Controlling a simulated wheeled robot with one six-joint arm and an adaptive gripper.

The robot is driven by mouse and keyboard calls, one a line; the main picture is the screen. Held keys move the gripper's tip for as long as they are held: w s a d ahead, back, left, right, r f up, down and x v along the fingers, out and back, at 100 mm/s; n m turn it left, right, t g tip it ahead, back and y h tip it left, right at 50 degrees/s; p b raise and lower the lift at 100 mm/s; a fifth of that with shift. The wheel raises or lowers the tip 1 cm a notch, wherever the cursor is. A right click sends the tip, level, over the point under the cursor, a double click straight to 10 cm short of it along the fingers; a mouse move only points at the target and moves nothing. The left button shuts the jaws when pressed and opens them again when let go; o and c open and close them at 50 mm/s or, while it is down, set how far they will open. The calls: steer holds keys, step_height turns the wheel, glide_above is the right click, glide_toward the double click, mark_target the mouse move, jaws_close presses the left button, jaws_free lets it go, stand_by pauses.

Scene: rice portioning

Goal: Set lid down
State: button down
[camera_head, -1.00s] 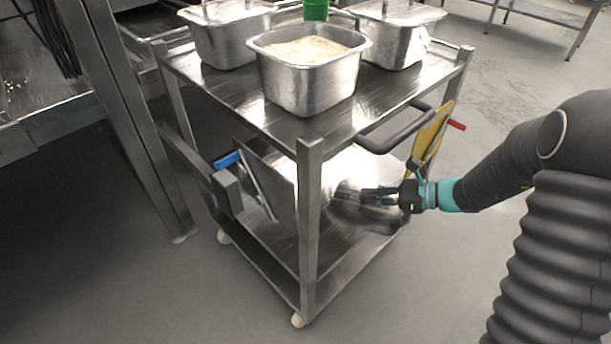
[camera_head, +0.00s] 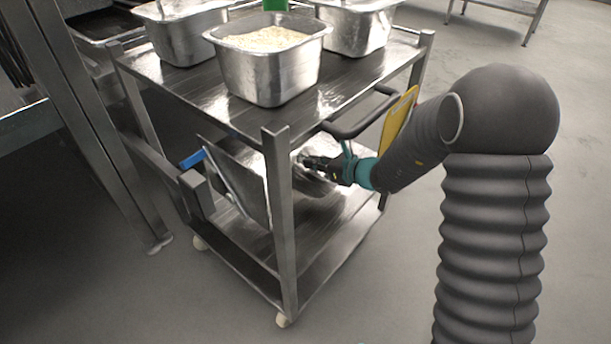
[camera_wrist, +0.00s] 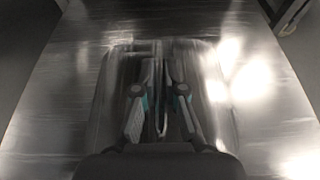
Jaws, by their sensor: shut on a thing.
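A flat silver metal lid (camera_head: 318,186) is between the top and lower shelves of the cart, in front of the gripper in the head view. My gripper (camera_head: 312,162) reaches in from the right under the top shelf and is shut on the lid's handle. In the wrist view the lid (camera_wrist: 215,110) lies under the fingers, and the gripper (camera_wrist: 162,72) has its handle between the fingertips. Glare and blur hide whether the lid touches the lower shelf (camera_head: 325,238). An open metal pan (camera_head: 262,72) with rice stands on the top shelf.
Two lidded pans (camera_head: 185,38) (camera_head: 352,30) stand behind the rice pan. A tilted metal plate (camera_head: 236,186) and a blue handle (camera_head: 192,158) are at the cart's left. The front post (camera_head: 280,225), a dark push handle (camera_head: 350,128) and a yellow panel (camera_head: 399,118) flank the gripper.

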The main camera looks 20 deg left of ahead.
mark_target(307, 174)
steer(key=shift+a+f, duration=0.6)
steer(key=shift+a, duration=0.35)
steer(key=shift+f+b, duration=0.3)
steer(key=shift+f, duration=1.6)
steer(key=shift+f, duration=0.1)
steer(key=c, duration=1.2)
jaws_free()
steer(key=shift+c, duration=0.2)
